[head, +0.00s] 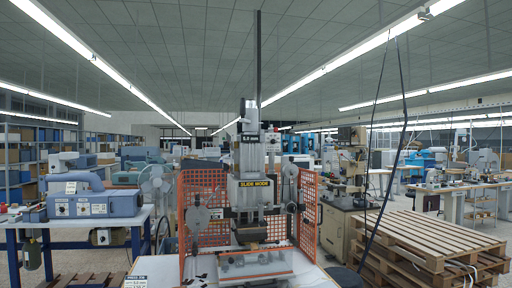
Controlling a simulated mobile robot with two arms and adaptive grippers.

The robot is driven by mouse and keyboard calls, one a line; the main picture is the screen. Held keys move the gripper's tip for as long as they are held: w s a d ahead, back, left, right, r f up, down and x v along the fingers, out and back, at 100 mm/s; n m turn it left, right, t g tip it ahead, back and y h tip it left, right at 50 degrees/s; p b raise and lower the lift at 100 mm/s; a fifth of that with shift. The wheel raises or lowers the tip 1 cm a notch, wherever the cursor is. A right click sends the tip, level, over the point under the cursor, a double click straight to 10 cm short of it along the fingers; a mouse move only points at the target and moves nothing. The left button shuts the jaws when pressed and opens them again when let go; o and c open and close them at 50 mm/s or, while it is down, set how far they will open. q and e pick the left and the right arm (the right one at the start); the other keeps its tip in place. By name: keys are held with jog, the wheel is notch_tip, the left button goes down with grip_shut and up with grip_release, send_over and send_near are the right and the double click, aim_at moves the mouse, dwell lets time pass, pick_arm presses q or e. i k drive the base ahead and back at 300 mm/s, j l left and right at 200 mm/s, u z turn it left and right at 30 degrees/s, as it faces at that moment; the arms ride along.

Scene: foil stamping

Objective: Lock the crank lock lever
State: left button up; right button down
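The foil stamping press (250,165) stands upright in the middle of the head view, with a yellow "SLIDE MODE" label (255,183) on its front. A grey round part with a dark lever (197,216) shows at its left side. Another round part with a dark arm (291,172) shows at its upper right. I cannot tell which of these is the crank lock lever, or whether it is locked. Neither of my grippers is in view.
Orange mesh guards (309,212) flank the press on its white table (310,273). A blue machine (95,204) on a bench stands at left, beside a fan (155,183). Stacked wooden pallets (430,238) are at right, with a hanging black cable (388,180) before them.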

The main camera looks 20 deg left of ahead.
aim_at(275, 130)
jog(key=i+l+z, duration=0.2)
jog(key=i+l, duration=0.35)
jog(key=i+l+z, duration=0.2)
jog(key=i+l, duration=0.3)
jog(key=i, duration=0.15)
